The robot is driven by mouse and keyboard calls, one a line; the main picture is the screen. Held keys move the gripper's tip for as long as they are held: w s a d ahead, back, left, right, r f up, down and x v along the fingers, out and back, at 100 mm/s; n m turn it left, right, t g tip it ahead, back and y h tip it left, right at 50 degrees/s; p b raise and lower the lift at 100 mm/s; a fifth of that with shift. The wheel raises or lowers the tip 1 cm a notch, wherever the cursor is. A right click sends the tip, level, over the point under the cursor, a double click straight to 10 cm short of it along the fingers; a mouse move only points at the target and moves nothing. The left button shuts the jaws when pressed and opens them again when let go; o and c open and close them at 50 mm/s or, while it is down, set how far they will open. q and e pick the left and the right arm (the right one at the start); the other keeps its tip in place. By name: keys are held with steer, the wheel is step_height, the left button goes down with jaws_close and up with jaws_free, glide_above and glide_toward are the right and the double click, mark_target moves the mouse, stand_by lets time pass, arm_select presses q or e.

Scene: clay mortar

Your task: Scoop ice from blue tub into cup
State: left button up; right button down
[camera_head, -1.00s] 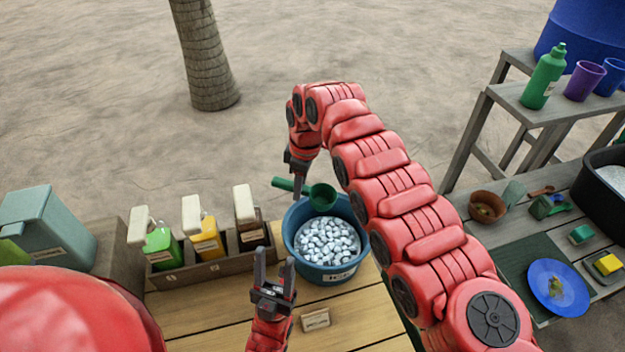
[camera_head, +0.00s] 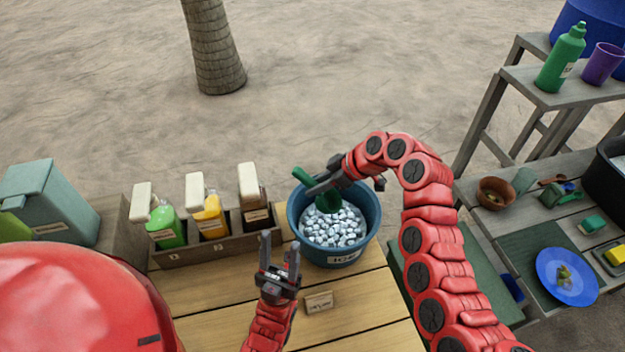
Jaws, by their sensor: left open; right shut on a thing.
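The blue tub (camera_head: 371,220) of ice stands on the wooden table, with many whitish ice pieces (camera_head: 333,228) in it. My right gripper (camera_head: 318,188) is shut on the green scoop (camera_head: 302,176). It holds the scoop over the back of the tub, with the bowl (camera_head: 329,201) low at the ice; whether it touches the ice I cannot tell. My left gripper (camera_head: 279,262) is open and empty, fingers pointing up, in front of the tub and to its left. Purple cup (camera_head: 602,64) stands on the raised shelf at the far right; whether it is the task's cup is unclear.
A wooden rack (camera_head: 222,246) with several dispensers stands left of the tub. A small label block (camera_head: 319,302) lies in front of it. A green bottle (camera_head: 561,60) stands on the right shelf. A blue plate (camera_head: 567,278) and brown bowl (camera_head: 495,193) lie on the right table.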

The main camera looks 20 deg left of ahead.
mark_target(325, 193)
step_height(325, 193, down, 9)
steer(key=b, duration=0.2)
steer(key=d+p, duration=0.4)
steer(key=d, duration=0.1)
steer(key=shift+d+r+p, duration=0.15)
steer(key=shift+p, duration=0.2)
step_height(325, 193, up, 10)
steer(key=shift+f+p, duration=0.1)
steer(key=shift+p, duration=0.45)
steer(key=shift+a+r+h+p, duration=0.3)
steer(key=shift+a+r+h, duration=0.3)
steer(key=shift+h, duration=0.1)
steer(key=shift+a+r+h, duration=0.45)
steer(key=shift+r+h, duration=0.15)
steer(key=shift+h, duration=0.4)
steer(key=shift+a+r+h, duration=0.25)
steer(key=shift+r+h, duration=0.15)
steer(key=shift+a+r+h+p, duration=0.5)
steer(key=shift+r+h+p, duration=0.15)
steer(key=shift+h, duration=0.35)
steer(key=shift+a+r+h, duration=0.25)
steer(key=shift+a+h, duration=0.1)
steer(key=shift+h, duration=0.15)
steer(key=shift+r, duration=0.2)
